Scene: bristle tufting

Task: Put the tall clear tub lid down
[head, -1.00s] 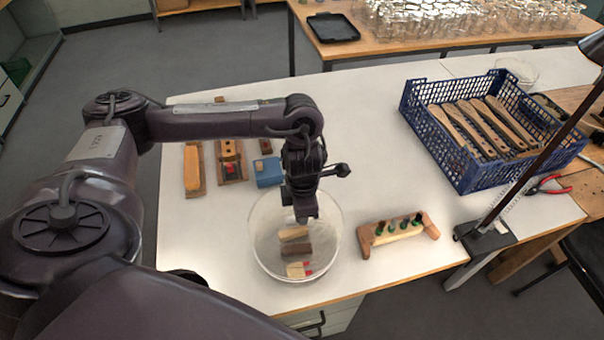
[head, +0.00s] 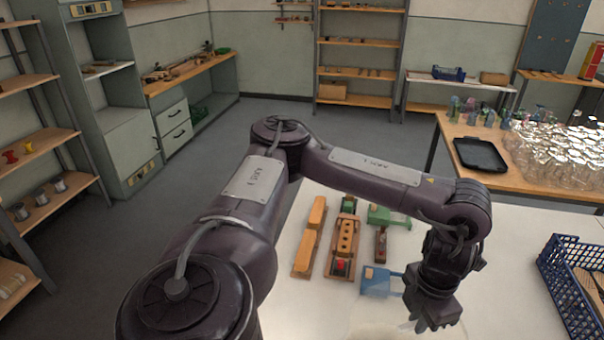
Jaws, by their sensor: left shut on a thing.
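My left gripper (head: 432,318) is at the bottom right of the head view, above the white table, pointing down. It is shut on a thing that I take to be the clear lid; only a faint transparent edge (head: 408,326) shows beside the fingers. The lid's full outline, and whether it touches anything below, cannot be told. The clear tub is mostly cut off by the bottom edge of the picture. My right gripper is not in view.
Wooden blocks (head: 309,236), a drilled wooden fixture (head: 343,246) and a blue block (head: 376,281) stand left of the gripper. A blue crate (head: 577,290) is at the right edge. Glass jars (head: 560,155) and a black tray (head: 480,154) sit on the back table.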

